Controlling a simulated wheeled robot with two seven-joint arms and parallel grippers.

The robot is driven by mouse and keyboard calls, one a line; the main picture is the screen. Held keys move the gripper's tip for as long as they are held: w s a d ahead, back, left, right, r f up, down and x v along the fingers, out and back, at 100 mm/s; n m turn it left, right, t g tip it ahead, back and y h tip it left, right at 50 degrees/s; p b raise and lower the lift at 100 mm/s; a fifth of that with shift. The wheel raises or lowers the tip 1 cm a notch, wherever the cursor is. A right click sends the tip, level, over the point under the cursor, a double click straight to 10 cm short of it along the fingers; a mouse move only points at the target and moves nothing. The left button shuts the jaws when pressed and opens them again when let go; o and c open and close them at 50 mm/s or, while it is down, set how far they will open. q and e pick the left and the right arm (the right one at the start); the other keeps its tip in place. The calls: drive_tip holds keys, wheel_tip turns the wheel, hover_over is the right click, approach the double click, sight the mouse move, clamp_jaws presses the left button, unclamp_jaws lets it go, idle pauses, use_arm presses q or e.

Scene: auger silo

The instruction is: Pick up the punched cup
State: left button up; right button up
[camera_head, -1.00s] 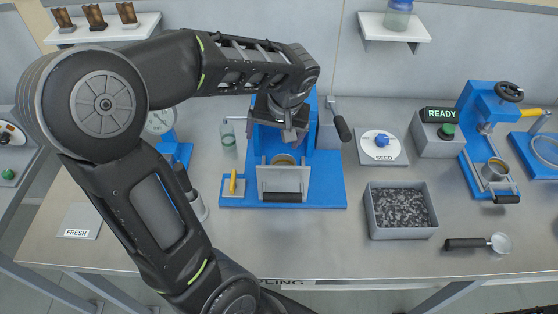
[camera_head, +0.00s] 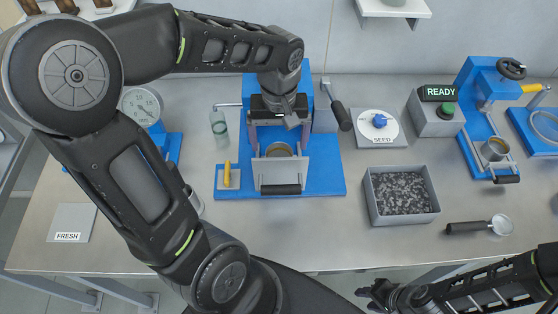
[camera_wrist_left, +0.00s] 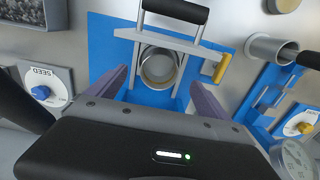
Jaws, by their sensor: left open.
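A metal cup (camera_head: 279,149) sits in the central blue station, behind a grey panel with a black handle. In the left wrist view the cup (camera_wrist_left: 158,66) shows its round open mouth. I cannot make out punched holes in it. My left gripper (camera_head: 279,141) is open above it, with its purple fingers on either side of the cup; contact cannot be told. A similar metal cup (camera_head: 494,149) stands in the blue press at the right. My right gripper (camera_head: 376,293) is at the bottom edge, far from both cups; its jaws are unclear.
A black-handled scoop (camera_head: 478,226) lies at front right. The front-left table is largely clear.

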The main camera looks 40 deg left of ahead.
sight(279, 153)
use_arm(q)
drive_tip(key=shift+f, duration=0.2)
wheel_tip(279, 153, down, 5)
drive_tip(key=shift+w+f+b, duration=0.1)
drive_tip(key=shift+f+b, duration=0.05)
drive_tip(key=shift+b, duration=0.15)
idle(0.7)
drive_tip(key=c, duration=1.5)
